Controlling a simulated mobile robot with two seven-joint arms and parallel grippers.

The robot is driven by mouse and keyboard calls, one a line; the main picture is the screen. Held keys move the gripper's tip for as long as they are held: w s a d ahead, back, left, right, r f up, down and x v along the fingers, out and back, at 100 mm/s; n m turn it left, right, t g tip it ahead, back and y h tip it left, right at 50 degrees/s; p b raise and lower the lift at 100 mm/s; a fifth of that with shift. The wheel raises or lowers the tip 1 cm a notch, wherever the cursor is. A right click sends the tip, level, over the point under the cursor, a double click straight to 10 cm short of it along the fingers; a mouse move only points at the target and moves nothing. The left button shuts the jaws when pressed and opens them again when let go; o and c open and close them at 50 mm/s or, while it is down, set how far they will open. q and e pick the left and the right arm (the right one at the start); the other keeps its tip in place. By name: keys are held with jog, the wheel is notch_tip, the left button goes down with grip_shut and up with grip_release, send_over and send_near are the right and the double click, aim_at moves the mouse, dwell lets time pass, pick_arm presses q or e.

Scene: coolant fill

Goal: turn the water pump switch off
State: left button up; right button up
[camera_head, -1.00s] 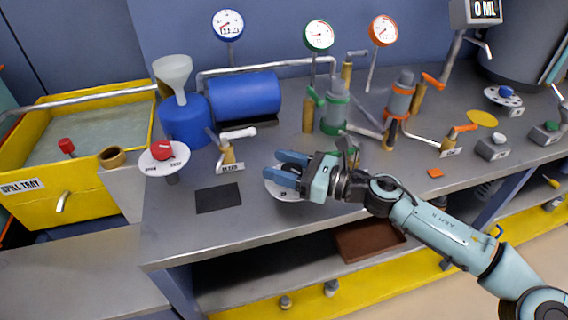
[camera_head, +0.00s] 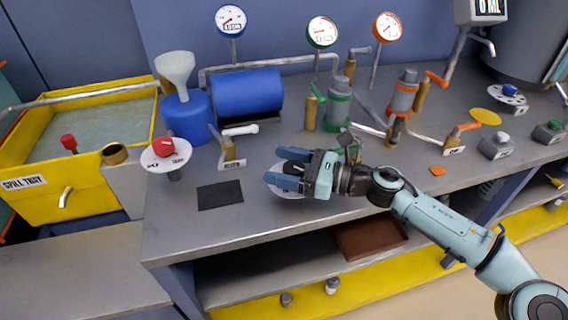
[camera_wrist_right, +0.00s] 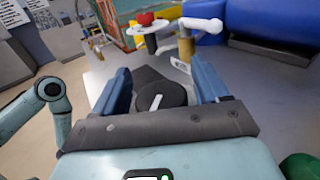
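A black rotary knob with a white pointer line (camera_wrist_right: 160,97) sits on a round white dial plate (camera_head: 284,189). No lettering on this plate is readable, so I cannot confirm that it is the water pump switch. My right gripper (camera_head: 270,169) is at this dial, its two blue fingers spread apart. In the right wrist view the knob lies between the fingers (camera_wrist_right: 160,85), with a gap visible on each side. The gripper hides part of the dial in the head view.
A red knob on a white dial (camera_head: 163,147), a brass valve with a white handle (camera_head: 230,153) and a black mat (camera_head: 220,194) are to the left. A green pump (camera_head: 338,105) and an orange pump (camera_head: 402,95) stand behind. The bench's front strip is clear.

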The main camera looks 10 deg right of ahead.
jog(key=shift+d+r, duration=0.1)
pick_arm(q)
jog(key=shift+t, duration=0.6)
jog(key=w, duration=0.1)
jog(key=w+r+p, duration=0.1)
jog(key=w, duration=0.1)
jog(key=shift+w+d+r+p, duration=0.25)
jog(key=shift+w+r+p, duration=0.05)
jog(key=shift+r+p, duration=0.1)
pick_arm(e)
jog(key=v, duration=1.3)
jog(key=shift+s, duration=0.1)
